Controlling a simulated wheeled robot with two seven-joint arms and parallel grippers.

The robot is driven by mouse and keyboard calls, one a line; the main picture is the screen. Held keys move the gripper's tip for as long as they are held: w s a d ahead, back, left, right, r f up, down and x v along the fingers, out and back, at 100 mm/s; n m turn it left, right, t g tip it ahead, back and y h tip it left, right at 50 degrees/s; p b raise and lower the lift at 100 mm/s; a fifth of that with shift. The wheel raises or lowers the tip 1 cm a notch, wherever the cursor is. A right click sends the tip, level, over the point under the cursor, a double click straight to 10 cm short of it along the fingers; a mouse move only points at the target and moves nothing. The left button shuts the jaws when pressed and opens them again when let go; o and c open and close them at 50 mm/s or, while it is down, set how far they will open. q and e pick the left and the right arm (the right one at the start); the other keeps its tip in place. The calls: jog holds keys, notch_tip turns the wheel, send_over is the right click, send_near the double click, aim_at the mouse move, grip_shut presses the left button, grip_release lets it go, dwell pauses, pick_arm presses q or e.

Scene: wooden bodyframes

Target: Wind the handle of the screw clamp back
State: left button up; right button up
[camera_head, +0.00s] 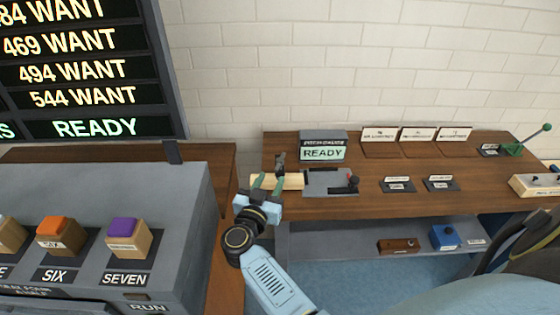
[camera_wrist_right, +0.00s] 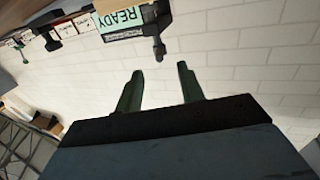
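My right gripper (camera_head: 269,180) is at the left end of the bench, in front of a dark upright part (camera_head: 280,160) that looks like the screw clamp's handle. Its green fingers also show in the wrist view (camera_wrist_right: 160,72), spread apart with nothing between them. There the dark handle-like part (camera_wrist_right: 159,47) stands just beyond the fingertips, apart from them. A pale wooden piece (camera_head: 292,181) lies behind the fingers, partly hidden. Right of it is a grey fixture (camera_head: 322,183) with a dark knobbed lever (camera_head: 353,183). The clamp's body is not clear. My left gripper is out of view.
A green READY sign (camera_head: 323,151) stands behind the wooden piece. Several label plates and a green-handled lever (camera_head: 530,141) are farther right on the wooden bench (camera_head: 430,204). A grey console (camera_head: 180,205) with coloured buttons stands at the left. A lower shelf holds a blue box (camera_head: 445,237).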

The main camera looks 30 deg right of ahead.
aim_at(279, 163)
jog(key=b+x, duration=0.1)
jog(key=x, duration=0.8)
jog(key=shift+w+d, duration=0.1)
grip_shut()
